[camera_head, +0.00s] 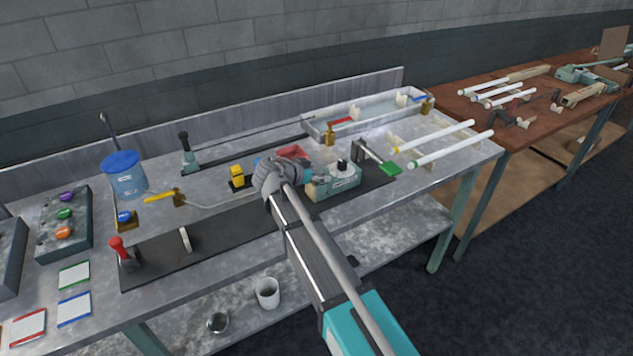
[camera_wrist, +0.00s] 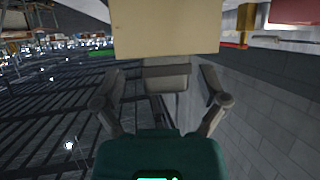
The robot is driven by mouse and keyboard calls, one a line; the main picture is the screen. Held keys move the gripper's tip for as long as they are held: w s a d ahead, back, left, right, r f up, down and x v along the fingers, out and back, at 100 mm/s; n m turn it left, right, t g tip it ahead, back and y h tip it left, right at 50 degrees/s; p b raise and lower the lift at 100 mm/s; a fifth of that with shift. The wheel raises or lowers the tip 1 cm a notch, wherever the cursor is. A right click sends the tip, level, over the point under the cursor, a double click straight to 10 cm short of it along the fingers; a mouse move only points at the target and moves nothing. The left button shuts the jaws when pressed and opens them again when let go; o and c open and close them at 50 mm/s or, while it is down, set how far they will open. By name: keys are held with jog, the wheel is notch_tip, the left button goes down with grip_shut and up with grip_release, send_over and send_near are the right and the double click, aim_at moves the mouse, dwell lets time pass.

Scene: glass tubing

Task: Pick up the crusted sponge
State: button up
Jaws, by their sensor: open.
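I cannot clearly make out a crusted sponge in either view. A plain beige block (camera_wrist: 165,27) fills the top middle of the wrist view, just beyond my fingertips; I cannot tell whether it is the sponge. My gripper (camera_wrist: 162,85) is open, its two fingers spread apart with nothing held between them. In the head view my gripper (camera_head: 279,180) is over the dark mat (camera_head: 225,240) on the metal bench, left of a teal device (camera_head: 343,178). My gripper and arm hide part of the bench there.
A red-handled tool (camera_head: 120,250) stands on the mat's left end. White tubes (camera_head: 450,148) lie on supports at the right. A pale tray (camera_head: 355,128) is behind.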

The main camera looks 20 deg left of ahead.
jog(key=shift+s+r, duration=0.1)
jog(key=shift+s, duration=0.05)
jog(key=shift+a, duration=0.15)
jog(key=shift+c, duration=0.7)
jog(key=c, duration=1)
jog(key=shift+o, duration=0.2)
jog(key=shift+r, duration=0.15)
notch_tip(320, 180, up, 2)
jog(key=p, duration=0.2)
jog(key=shift+p, duration=0.3)
jog(key=s+r+p, duration=0.1)
jog(key=r+p, duration=0.1)
jog(key=s+r+p, duration=0.3)
jog(key=r+p, duration=0.1)
jog(key=shift+s+a+r+p, duration=0.2)
jog(key=shift+s+r+p, duration=0.15)
jog(key=shift+r+p, duration=0.05)
jog(key=shift+c, duration=0.9)
jog(key=s+r+p, duration=0.3)
jog(key=s, duration=0.6)
jog(key=shift+a+r+p, duration=0.4)
jog(key=shift+a, duration=0.05)
jog(key=shift+s, duration=0.1)
